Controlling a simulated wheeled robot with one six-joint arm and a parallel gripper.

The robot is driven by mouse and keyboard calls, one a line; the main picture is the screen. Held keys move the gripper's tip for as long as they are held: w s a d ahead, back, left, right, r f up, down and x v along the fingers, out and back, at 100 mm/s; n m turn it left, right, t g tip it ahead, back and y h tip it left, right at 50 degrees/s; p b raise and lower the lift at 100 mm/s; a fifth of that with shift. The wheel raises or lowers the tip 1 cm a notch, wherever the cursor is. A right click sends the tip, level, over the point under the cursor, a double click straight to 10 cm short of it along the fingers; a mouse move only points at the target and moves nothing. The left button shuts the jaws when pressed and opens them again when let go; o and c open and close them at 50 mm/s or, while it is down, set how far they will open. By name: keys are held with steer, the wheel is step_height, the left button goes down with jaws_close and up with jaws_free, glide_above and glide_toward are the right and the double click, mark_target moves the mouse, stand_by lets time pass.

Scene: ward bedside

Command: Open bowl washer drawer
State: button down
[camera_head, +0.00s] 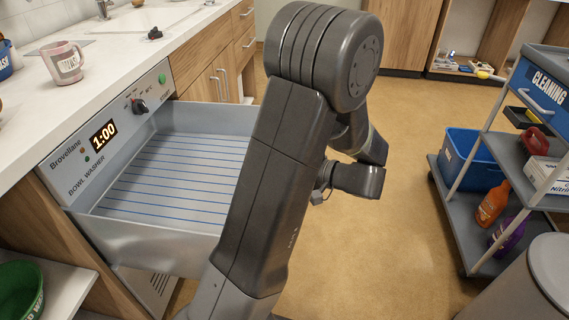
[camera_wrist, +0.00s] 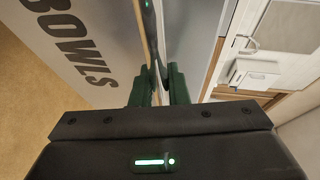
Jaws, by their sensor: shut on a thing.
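The bowl washer drawer (camera_head: 170,175) is pulled well out from the bowl washer (camera_head: 106,142) in the head view. Its inside shows blue lines across a pale floor and no bowls in the visible part. My arm hides its right end and outer front. In the wrist view the drawer's front (camera_wrist: 75,35) bears the word BOWLS. My gripper (camera_wrist: 157,85) has its green fingers shut on a dark bar, seemingly the drawer handle (camera_wrist: 148,30), beside that front. In the head view my gripper is hidden behind my arm.
A pink mug (camera_head: 64,63) stands on the counter (camera_head: 95,65) above the washer. A green bowl (camera_head: 20,288) sits on a low shelf at lower left. A cleaning trolley (camera_head: 455,215) and a grey bin (camera_head: 530,285) stand at right. Open floor (camera_head: 400,190) lies between.

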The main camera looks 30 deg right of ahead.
steer(key=c, duration=1.7)
jaws_free()
steer(key=p+v, duration=0.2)
steer(key=v, duration=1.1)
steer(key=shift+s+d+p, duration=0.25)
steer(key=shift+s+p, duration=0.05)
steer(key=shift+p, duration=0.05)
steer(key=shift+w, duration=0.1)
steer(key=b+x, duration=0.2)
steer(key=x, duration=1.1)
steer(key=shift+w+a+b, duration=0.1)
steer(key=shift+a+b, duration=0.1)
steer(key=shift+b, duration=0.15)
steer(key=shift+w+a, duration=0.25)
steer(key=shift+w, duration=0.05)
steer(key=shift+f, duration=0.1)
